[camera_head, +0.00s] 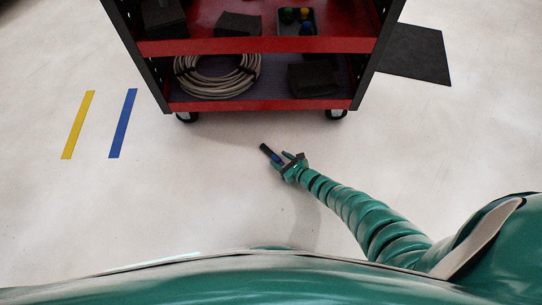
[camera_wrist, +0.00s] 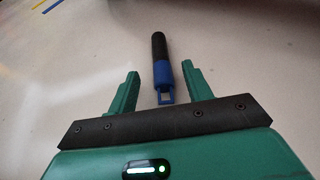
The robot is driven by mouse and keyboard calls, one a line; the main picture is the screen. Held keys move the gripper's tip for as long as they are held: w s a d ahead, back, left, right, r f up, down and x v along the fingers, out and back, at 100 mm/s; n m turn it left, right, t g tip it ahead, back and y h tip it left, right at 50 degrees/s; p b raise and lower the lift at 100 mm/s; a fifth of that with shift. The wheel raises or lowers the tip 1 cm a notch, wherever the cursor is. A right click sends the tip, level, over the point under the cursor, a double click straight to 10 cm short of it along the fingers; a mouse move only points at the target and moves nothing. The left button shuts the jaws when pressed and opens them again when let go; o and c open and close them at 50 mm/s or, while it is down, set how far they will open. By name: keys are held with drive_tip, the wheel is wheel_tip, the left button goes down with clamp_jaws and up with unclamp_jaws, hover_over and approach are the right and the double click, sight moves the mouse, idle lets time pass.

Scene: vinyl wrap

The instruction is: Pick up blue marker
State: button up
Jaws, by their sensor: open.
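The blue marker has a black upper part and a blue lower end. In the wrist view the blue marker (camera_wrist: 160,62) lies on the pale floor, pointing away from me, with its blue end near the opening between my fingers. My gripper (camera_wrist: 160,78) is open, with one green finger on each side of the marker's blue end and a gap on both sides. In the head view the marker (camera_head: 266,150) shows as a small dark stick just beyond my gripper (camera_head: 286,160). I cannot tell the height of my fingers above the floor.
A red and black wheeled cart (camera_head: 258,46) stands ahead, holding a coiled hose (camera_head: 215,92) and dark blocks. A yellow strip (camera_head: 78,125) and a blue strip (camera_head: 123,123) lie on the floor at left. A dark mat (camera_head: 415,55) lies right of the cart. Floor around the marker is clear.

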sight(273, 154)
drive_tip(key=b+x, duration=0.4)
drive_tip(key=shift+f, duration=0.3)
drive_tip(key=shift+w+a+b, duration=0.35)
drive_tip(key=shift+w, duration=0.05)
clamp_jaws()
drive_tip(key=shift+r, duration=0.1)
